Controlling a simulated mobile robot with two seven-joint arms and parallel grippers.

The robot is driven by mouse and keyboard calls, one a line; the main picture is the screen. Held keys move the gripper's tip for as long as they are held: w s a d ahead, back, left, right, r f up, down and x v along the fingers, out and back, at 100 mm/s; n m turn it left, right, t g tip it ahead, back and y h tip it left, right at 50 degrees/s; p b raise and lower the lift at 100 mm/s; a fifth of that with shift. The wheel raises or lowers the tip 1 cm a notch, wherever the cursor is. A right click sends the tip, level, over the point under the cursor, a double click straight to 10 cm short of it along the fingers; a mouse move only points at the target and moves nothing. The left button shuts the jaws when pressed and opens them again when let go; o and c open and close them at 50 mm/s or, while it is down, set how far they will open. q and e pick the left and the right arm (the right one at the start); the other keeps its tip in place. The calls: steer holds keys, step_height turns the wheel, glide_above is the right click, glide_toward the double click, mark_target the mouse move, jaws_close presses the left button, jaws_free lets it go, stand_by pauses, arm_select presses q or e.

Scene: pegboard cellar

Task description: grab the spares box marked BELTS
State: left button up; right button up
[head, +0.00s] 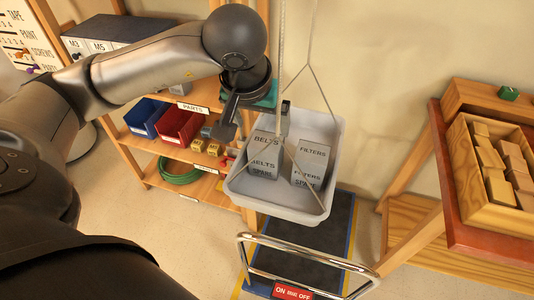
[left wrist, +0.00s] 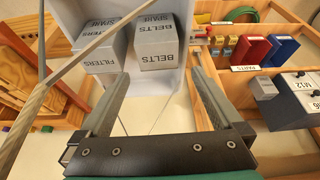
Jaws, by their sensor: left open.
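The grey BELTS box (head: 262,160) stands in the left part of a pale hanging tray (head: 272,208), beside the grey FILTERS box (head: 311,160). In the left wrist view the BELTS box (left wrist: 155,46) appears upside down, just beyond and between the fingertips, with the FILTERS box (left wrist: 100,57) to its left. My left gripper (head: 256,124) is open and empty, at the tray's back left, its fingers spread on either side of the BELTS box's line. It also shows in the left wrist view (left wrist: 160,76). Contact with the box cannot be made out. My right gripper is out of view.
Cords (head: 315,75) hold the tray and cross close to the boxes. A wooden shelf (head: 150,142) with red and blue bins stands left. A trolley with a metal handle (head: 305,248) is below. A box of wooden blocks (head: 467,190) sits on a bench at right.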

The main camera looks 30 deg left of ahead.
mark_target(266, 141)
arm_select(q)
steer(key=x, duration=0.2)
steer(key=shift+w+f, duration=0.2)
steer(key=shift+f, duration=0.2)
steer(key=shift+w+f, duration=0.15)
steer(key=shift+f, duration=0.25)
steer(key=x, duration=0.4)
steer(key=shift+s+d+f, duration=0.15)
steer(key=shift+s+f, duration=0.05)
steer(key=shift+s, duration=0.05)
steer(key=shift+w+f, duration=0.25)
steer(key=shift+f, duration=0.15)
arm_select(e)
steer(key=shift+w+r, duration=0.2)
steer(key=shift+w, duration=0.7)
arm_select(q)
steer(key=shift+c, duration=1.4)
steer(key=shift+r, duration=0.1)
steer(key=c, duration=1)
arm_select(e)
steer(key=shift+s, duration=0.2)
arm_select(q)
steer(key=shift+r, duration=0.1)
